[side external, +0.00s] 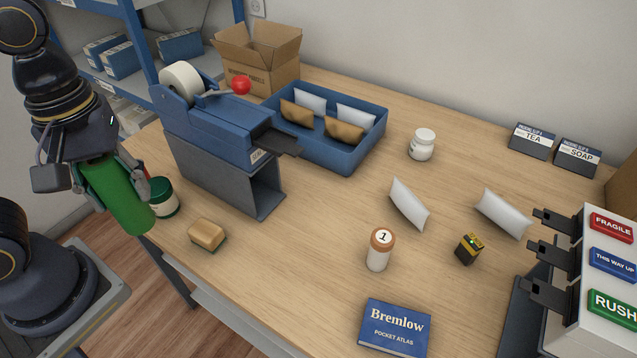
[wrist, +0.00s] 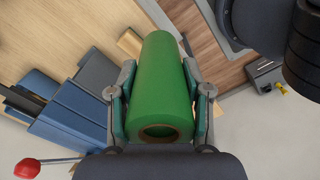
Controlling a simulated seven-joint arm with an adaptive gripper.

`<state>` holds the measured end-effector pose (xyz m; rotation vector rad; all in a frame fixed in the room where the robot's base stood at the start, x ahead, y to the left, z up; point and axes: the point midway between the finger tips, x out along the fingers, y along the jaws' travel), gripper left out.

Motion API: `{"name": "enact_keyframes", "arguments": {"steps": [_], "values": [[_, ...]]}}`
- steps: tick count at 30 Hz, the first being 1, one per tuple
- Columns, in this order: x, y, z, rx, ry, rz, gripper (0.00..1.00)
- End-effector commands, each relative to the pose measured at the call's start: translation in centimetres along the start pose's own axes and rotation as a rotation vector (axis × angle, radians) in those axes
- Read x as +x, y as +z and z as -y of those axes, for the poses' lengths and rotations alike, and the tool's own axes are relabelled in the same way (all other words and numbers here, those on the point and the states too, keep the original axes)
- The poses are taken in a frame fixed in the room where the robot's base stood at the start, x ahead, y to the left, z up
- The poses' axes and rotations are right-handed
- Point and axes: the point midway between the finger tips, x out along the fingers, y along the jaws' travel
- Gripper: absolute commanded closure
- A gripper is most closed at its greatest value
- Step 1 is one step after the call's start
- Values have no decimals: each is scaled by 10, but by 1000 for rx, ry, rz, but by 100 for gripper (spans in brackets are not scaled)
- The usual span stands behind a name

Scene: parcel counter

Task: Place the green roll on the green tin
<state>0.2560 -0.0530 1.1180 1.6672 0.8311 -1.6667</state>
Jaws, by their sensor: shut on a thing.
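The green roll (side external: 121,198) is in my gripper (side external: 115,182) at the left in the side external view. The roll is tilted, its lower end close to the green tin (side external: 163,197). I cannot tell whether the roll touches the tin. In the wrist view, my gripper (wrist: 160,103) is shut on the green roll (wrist: 160,75), one finger on each side, with its hollow core facing the camera. The tin is not visible there.
A blue tape dispenser (side external: 211,130) with a red knob stands right of the tin. A tan sponge-like block (side external: 207,235) lies in front of it. A blue tray (side external: 352,158) with pouches is behind. The table's left edge is close to my gripper.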

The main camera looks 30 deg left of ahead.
Motion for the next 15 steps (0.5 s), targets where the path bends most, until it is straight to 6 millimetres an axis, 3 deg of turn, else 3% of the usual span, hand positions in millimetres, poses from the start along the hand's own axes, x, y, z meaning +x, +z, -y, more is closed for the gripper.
{"name": "enact_keyframes", "arguments": {"steps": [6,10,15], "values": [[-28,-41,55,-504,6,-2,92],[-38,-52,79,-706,4,-1,92],[-44,-59,94,-840,1,-1,92]]}}
